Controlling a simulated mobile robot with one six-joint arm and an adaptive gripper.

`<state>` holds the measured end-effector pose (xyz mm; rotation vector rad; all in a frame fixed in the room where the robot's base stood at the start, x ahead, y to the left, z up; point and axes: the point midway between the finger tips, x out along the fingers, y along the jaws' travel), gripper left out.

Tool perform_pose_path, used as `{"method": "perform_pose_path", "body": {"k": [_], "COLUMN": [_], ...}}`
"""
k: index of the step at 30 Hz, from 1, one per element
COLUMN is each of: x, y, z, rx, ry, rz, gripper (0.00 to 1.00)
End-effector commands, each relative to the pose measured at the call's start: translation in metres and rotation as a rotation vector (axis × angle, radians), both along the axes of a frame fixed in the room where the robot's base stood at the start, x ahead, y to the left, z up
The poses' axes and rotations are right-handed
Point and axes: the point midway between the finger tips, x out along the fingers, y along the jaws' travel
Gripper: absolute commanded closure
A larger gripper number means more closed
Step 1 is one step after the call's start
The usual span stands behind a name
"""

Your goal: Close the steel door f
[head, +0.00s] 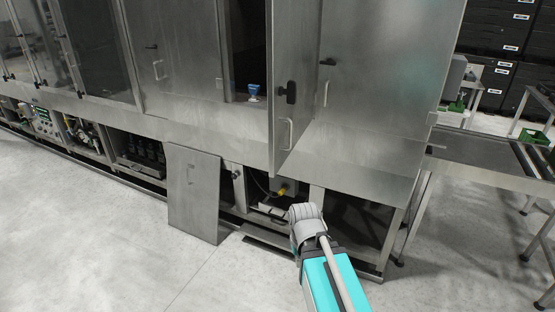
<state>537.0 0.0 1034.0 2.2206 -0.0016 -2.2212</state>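One steel door (294,65) of the tunnel washer stands open, swung out toward me and seen at a steep angle. It has a black latch and a pale bar handle on its face. A dark opening shows to its left, with a small blue-and-white item (254,92) at its edge. I cannot read a letter on any door, so I cannot tell for certain that this is door f. My arm reaches up from the bottom, below the open door and apart from it in the picture.
A loose steel panel (194,194) leans against the washer's lower frame. Lower bays with cables and parts are open. A roller conveyor (490,152) extends at right, and black crates (500,45) stand behind. The pale floor in front is clear.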

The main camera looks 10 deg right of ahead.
Motion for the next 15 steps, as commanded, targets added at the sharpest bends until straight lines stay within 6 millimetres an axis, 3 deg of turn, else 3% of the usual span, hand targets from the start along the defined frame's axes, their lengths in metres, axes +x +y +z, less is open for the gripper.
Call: {"method": "perform_pose_path", "body": {"k": [15], "x": [0.0055], "y": [0.0012], "z": [0.0002], "rx": [0.031], "ry": [-0.003], "rz": [-0.009], "gripper": [1.00]}}
